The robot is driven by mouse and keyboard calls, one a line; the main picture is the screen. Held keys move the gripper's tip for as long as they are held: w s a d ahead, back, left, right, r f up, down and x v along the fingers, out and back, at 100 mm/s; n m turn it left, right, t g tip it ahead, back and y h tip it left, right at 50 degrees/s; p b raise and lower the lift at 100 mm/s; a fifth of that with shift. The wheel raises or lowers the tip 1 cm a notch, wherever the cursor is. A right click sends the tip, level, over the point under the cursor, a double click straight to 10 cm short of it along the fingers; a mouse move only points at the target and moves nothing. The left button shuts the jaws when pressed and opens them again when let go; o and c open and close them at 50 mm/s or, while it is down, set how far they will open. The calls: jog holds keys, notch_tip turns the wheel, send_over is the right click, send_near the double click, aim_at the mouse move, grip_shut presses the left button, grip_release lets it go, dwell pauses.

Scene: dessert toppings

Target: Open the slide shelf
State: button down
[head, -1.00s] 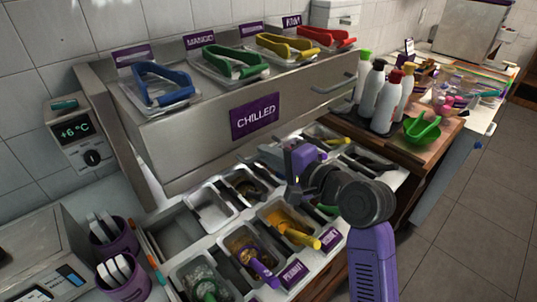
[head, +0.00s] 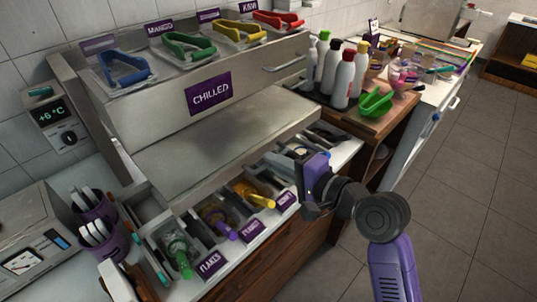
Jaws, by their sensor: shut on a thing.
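The slide shelf (head: 215,135) is a flat steel slab standing out from under the steel unit labelled CHILLED. It covers the rear of the topping bins, and its front edge runs above them. My gripper (head: 288,155) is at the right part of this front edge, low over the bins. It is shut on the slide shelf at its front, though the exact contact is small and partly hidden by the purple gripper body.
Bins with coloured scoops (head: 218,222) and purple labels lie below the shelf. Purple cups (head: 88,205) and a scale (head: 28,250) are at the left. Floor is clear at the lower right.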

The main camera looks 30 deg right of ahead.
jog(key=shift+s+d+f, duration=0.1)
jog(key=shift+s+d, duration=0.05)
jog(key=shift+s, duration=0.3)
jog(key=c, duration=1.5)
grip_release()
jog(key=shift+c, duration=0.2)
jog(key=b+v, duration=0.1)
jog(key=v, duration=0.6)
jog(key=shift+s, duration=0.35)
jog(key=shift+d, duration=0.15)
